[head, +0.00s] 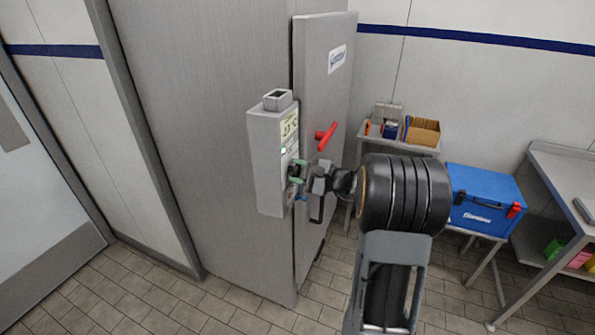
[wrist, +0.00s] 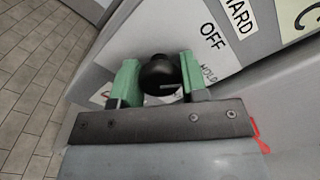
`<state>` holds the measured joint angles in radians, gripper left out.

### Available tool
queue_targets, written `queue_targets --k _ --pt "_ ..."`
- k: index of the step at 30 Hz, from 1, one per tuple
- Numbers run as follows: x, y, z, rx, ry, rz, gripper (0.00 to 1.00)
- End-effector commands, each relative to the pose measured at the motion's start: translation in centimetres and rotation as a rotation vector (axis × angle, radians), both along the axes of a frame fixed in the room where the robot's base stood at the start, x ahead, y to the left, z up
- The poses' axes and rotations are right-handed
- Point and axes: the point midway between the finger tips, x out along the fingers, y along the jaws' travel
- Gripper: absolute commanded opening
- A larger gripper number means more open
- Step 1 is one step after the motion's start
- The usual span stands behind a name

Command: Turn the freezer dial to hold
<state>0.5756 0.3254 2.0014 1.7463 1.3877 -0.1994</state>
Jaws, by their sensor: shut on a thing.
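The freezer dial is a round black knob (wrist: 160,76) on the face of a grey control box (head: 268,160) mounted by the freezer door (head: 322,100). In the wrist view, labels on the box face read OFF (wrist: 212,36), HOLD (wrist: 208,75) and part of HARD (wrist: 240,14). My gripper (head: 297,172) is at the box face, its green fingers on both sides of the knob and shut on it. It also shows in the wrist view (wrist: 160,80). A pale mark shows on the knob's lower right. The fingers partly hide the labels around the knob.
A red handle (head: 326,134) sticks out from the freezer door just right of the box. A blue cooler (head: 484,200) stands on a low table at right. A small table with an orange-brown bin (head: 422,131) stands behind my arm. Tiled floor is free in front.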

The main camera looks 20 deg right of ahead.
Motion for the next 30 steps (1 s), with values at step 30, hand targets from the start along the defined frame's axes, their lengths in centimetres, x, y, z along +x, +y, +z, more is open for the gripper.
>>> queue_targets --k 30 --pt "0.00 0.00 0.00 0.351 0.322 0.000 0.16"
